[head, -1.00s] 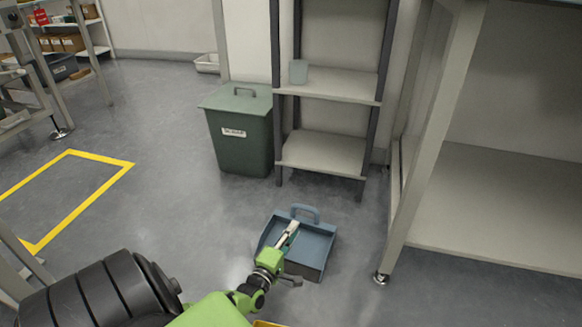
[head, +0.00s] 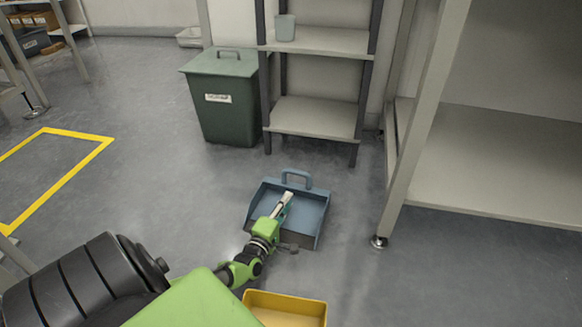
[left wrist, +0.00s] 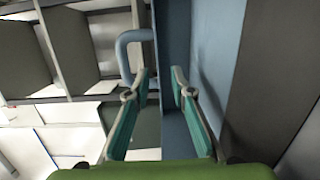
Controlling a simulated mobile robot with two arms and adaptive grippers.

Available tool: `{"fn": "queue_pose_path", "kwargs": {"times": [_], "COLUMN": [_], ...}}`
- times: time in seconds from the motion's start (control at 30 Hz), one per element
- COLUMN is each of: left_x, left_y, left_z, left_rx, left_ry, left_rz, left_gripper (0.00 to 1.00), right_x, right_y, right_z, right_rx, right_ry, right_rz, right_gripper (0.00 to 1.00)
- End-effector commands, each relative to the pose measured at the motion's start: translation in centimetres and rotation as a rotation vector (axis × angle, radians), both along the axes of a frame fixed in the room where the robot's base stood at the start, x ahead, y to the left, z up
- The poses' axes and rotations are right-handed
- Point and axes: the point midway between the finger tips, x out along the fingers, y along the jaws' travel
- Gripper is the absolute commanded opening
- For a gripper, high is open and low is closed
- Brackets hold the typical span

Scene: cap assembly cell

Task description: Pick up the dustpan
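The blue dustpan (head: 314,215) lies on the floor in the head view, its loop handle (head: 297,175) toward the shelf. My left gripper (head: 285,199) reaches over the pan, its tip just short of the back wall below the handle. In the left wrist view the two teal-padded fingers (left wrist: 160,95) stand apart. The rim of the dustpan's blue wall (left wrist: 216,60) shows between them, and the handle (left wrist: 124,52) is at upper left. I cannot tell whether the fingers touch the wall. My right gripper is not in view.
A yellow container (head: 285,308) is at the bottom, near my arm. A green lidded bin (head: 228,115) and a grey shelf unit (head: 315,118) stand behind the dustpan. A bench leg (head: 405,160) is to the right. Open floor lies left, with yellow floor marking (head: 60,187).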

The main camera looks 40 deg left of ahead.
Motion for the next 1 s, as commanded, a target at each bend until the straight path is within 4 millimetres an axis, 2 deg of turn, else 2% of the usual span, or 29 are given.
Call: {"fn": "queue_pose_path", "kwargs": {"times": [0.1,0.3,0.63,0.67,0.73,1.0], "left_x": [1.6,3.9,4.4,4.4,4.4,4.4], "left_y": [0.4,1.1,1.3,1.3,1.3,1.3], "left_z": [-0.2,0.1,0.4,0.4,0.4,0.5], "left_rx": [0.001,0.001,0.001,0.001,0.001,0.001], "left_ry": [-0.005,-0.003,0.000,0.000,0.000,-0.004], "left_rz": [-0.001,0.000,0.000,0.000,0.000,0.000], "left_gripper": [0.22,0.22,0.22,0.17,0.00,0.00], "right_x": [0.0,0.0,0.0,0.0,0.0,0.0], "right_y": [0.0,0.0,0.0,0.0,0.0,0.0], "right_z": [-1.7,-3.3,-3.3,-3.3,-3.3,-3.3], "right_rx": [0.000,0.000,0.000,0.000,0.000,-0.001], "right_ry": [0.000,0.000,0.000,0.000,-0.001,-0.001], "right_rz": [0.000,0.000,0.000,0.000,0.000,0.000], "right_gripper": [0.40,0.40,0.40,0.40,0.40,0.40]}}
